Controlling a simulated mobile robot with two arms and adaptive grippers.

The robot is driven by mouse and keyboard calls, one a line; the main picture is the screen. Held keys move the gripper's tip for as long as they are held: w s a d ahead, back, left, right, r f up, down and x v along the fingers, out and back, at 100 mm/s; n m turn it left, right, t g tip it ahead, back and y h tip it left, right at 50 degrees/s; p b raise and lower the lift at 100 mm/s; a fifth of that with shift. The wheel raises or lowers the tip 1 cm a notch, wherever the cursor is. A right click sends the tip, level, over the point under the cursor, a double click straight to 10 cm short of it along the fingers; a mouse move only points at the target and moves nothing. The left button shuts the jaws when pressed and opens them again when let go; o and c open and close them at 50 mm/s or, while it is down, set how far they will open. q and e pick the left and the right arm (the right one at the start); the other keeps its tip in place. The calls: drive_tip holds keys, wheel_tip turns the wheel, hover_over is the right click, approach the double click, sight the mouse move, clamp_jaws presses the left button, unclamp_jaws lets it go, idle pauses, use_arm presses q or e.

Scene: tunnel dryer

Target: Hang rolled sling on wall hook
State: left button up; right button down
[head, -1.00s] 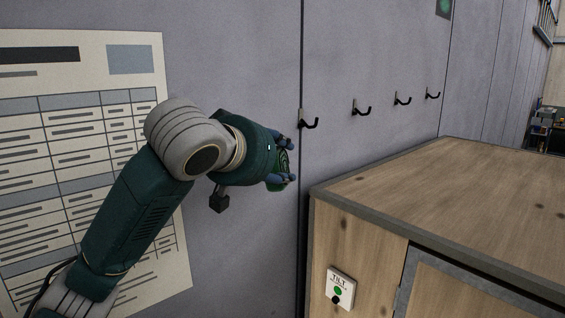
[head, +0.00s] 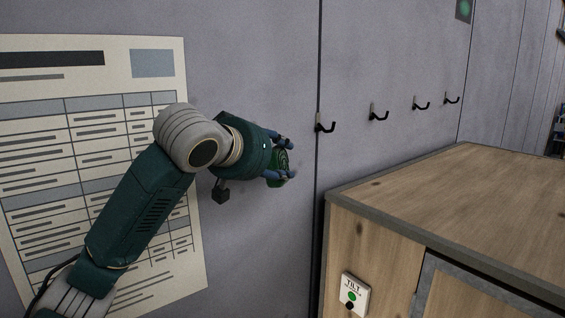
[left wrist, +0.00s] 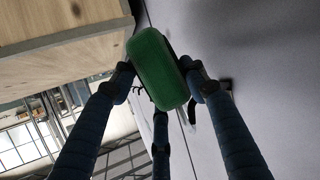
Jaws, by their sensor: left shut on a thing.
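The rolled green sling (head: 279,167) is held between the blue fingers of my left gripper (head: 283,160), in front of the grey wall. In the left wrist view the sling (left wrist: 157,68) fills the space between the fingertips (left wrist: 158,80). Several black wall hooks run in a row to the right; the nearest hook (head: 325,123) is right of and a little higher in the picture than the sling, with a gap between them. In the left wrist view a dark hook (left wrist: 226,85) shows partly behind a finger. My right gripper is not in view.
A wooden crate (head: 450,190) with a grey-edged top stands at the right, below the hooks. A large printed chart (head: 100,80) is on the wall at the left, behind my left arm.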

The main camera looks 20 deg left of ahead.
use_arm(q)
drive_tip(key=shift+w+a+f, duration=0.1)
drive_tip(key=shift+w+a, duration=0.1)
drive_tip(key=shift+a, duration=0.1)
drive_tip(key=shift+w+a+f, duration=0.4)
drive_tip(key=shift+a+f, duration=0.15)
drive_tip(key=shift+f, duration=0.15)
drive_tip(key=shift+f+b, duration=0.35)
drive_tip(key=shift+f, duration=0.05)
drive_tip(key=shift+w+a, duration=0.1)
drive_tip(key=o, duration=1.5)
drive_tip(key=shift+o, duration=0.3)
drive_tip(key=shift+f, duration=0.1)
